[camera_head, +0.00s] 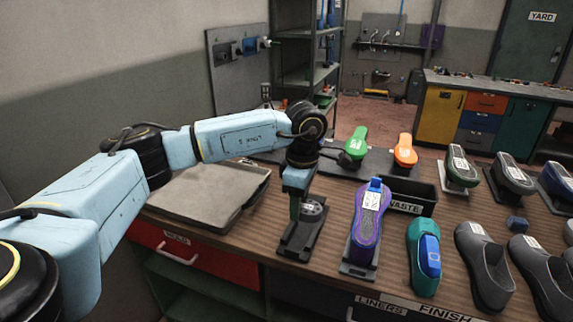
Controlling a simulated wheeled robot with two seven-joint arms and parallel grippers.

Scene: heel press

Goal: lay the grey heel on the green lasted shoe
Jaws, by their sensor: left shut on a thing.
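My left gripper (297,203) points down over a black stand (297,243) left of the purple shoe. It is shut on a grey piece (313,209), which looks like the grey heel, low at the stand. The jaws hide part of it, and I cannot tell whether it touches the stand. A narrow green strip shows at the jaws; I cannot tell what it belongs to. A green shoe (357,141) with a white label stands at the back of the bench, behind and right of my gripper, apart from it. My right gripper is not in view.
A purple shoe (368,222) with a blue piece on top stands right of the gripper. A teal shoe (422,279), an orange shoe (405,147), a black WASTE bin (425,192) and several dark shoes fill the right. A grey tray (200,205) lies left, under my arm.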

